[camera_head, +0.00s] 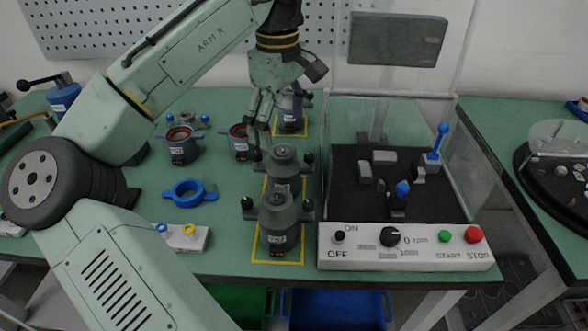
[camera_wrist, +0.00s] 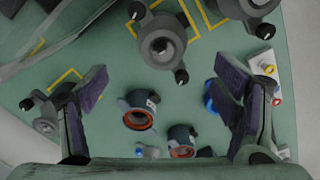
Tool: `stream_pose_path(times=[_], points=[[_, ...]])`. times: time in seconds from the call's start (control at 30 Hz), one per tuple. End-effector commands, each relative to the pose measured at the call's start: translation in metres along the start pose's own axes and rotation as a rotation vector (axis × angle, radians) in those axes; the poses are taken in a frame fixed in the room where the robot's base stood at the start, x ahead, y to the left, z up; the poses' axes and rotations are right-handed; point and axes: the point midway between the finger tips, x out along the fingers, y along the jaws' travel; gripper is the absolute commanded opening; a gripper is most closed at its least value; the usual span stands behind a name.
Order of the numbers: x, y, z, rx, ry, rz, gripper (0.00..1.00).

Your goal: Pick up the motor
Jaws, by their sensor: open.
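Several grey motors with side arms stand upright on the green bench. In the head view, a front motor (camera_head: 278,222) and a middle motor (camera_head: 284,166) stand in a row, and a third motor (camera_head: 291,110) stands behind them, partly hidden by my gripper. My gripper (camera_head: 262,122) is open and empty, pointing down above the bench, left of the row's back part. In the wrist view, my gripper (camera_wrist: 163,95) has its fingers wide apart. A motor (camera_wrist: 162,42) is above the gap, another motor (camera_wrist: 248,6) is cut off at the top right, and one (camera_wrist: 45,118) is beside the left finger.
Open housings with orange-brown rings (camera_head: 181,145) (camera_head: 239,142) stand left of the motors. A blue ring (camera_head: 189,193) and a small white block (camera_head: 182,237) lie on the bench. Right of the row is a test station with a clear guard and a control panel (camera_head: 405,246).

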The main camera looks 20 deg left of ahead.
Motion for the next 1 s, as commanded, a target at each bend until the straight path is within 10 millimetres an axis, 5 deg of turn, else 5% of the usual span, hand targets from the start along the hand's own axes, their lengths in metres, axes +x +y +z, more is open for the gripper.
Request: stream_pose_path(times=[0.73, 1.0], points=[[0.094, -0.002, 0.008, 0.0, -0.001, -0.002, 0.81], [0.105, -0.001, 0.008, 0.002, -0.001, 0.0, 0.81]])
